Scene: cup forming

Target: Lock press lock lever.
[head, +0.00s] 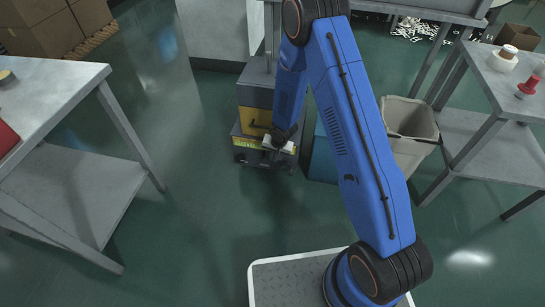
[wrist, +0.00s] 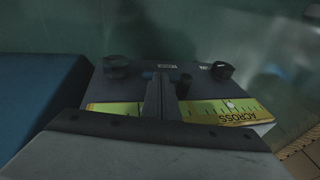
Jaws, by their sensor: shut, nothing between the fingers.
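A low dark unit with a yellow front (head: 256,116) stands on the floor behind my arm; it may be the press. My gripper (head: 279,136) is at its front, partly covering a yellow-green strip. In the wrist view, my gripper (wrist: 159,96) is shut and empty over this strip (wrist: 225,112), which reads "ACROSS". Black knobs stand at the panel's far left (wrist: 117,67) and far right (wrist: 222,70). A short dark upright peg (wrist: 184,84) is just right of the fingers; I cannot tell if they touch. I cannot tell which part is the lock lever.
A grey bin (head: 409,130) stands right of the unit, with a blue box (head: 323,155) between them. A grey table (head: 50,90) is at left, another (head: 510,90) at right. Cardboard boxes (head: 60,25) are at back left. The floor at front left is clear.

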